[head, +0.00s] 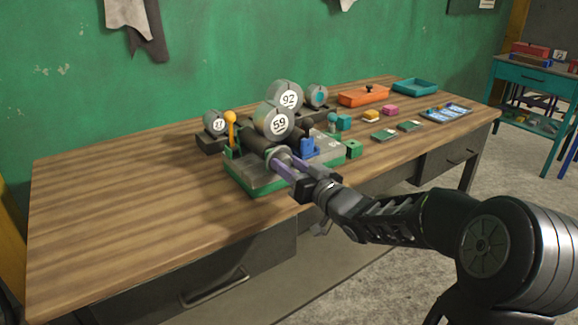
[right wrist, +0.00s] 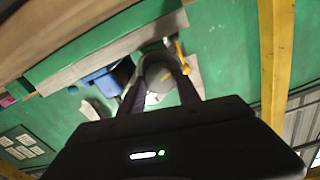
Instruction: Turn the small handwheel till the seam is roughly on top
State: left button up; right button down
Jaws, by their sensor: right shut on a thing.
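A machine with a green base (head: 258,184) and a grey top stands near the front edge of the wooden table. A small grey handwheel (head: 285,153) sits at its front, below the drum marked 59 (head: 278,122). My right gripper (head: 279,163) reaches in from the right and is shut on the handwheel. In the right wrist view, the rounded grey wheel (right wrist: 158,70) lies between the two fingers of the right gripper (right wrist: 160,82). I cannot make out the seam; the fingers cover part of the wheel. My left gripper is out of view.
Close by are an orange-knobbed lever (head: 230,117), a blue block (head: 308,146), a drum marked 92 (head: 287,95) and a green block (head: 353,149). An orange tray (head: 363,97) and a teal tray (head: 414,87) stand farther back. The table's left side (head: 110,205) is clear.

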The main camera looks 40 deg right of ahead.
jog(key=n+b, duration=0.3)
jog(key=n, duration=0.1)
jog(key=shift+b, duration=0.4)
jog(key=c, duration=0.9)
grip_release()
jog(key=shift+o, duration=0.2)
jog(key=s, duration=0.7)
jog(key=shift+s+a+p, duration=0.15)
jog(key=shift+s+p, duration=0.25)
jog(key=shift+p, duration=0.05)
